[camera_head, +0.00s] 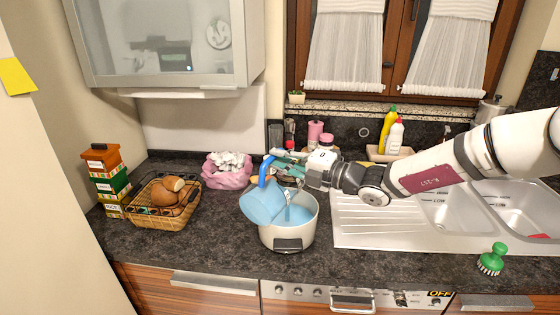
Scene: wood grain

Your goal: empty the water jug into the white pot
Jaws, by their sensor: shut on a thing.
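The water jug (264,203) is light blue with a darker blue handle (266,167). It is tilted over the white pot (287,234), with its lower right part over the pot's opening. The pot stands on the dark counter, left of the sink, and light blue water (291,213) shows inside it. A clear streak, seemingly water, runs between jug and pot. My gripper (274,166) is above the pot, reaching in from the right, shut on the jug by its handle. The fingertips are partly hidden at the handle. The water level inside the jug cannot be seen.
A wicker basket of bread (166,217) and stacked boxes (108,180) stand at the left. A pink bag (228,171) is behind the jug. Bottles (393,138) stand behind the sink (450,210). A green brush (491,260) lies at the front right. Counter is clear between basket and pot.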

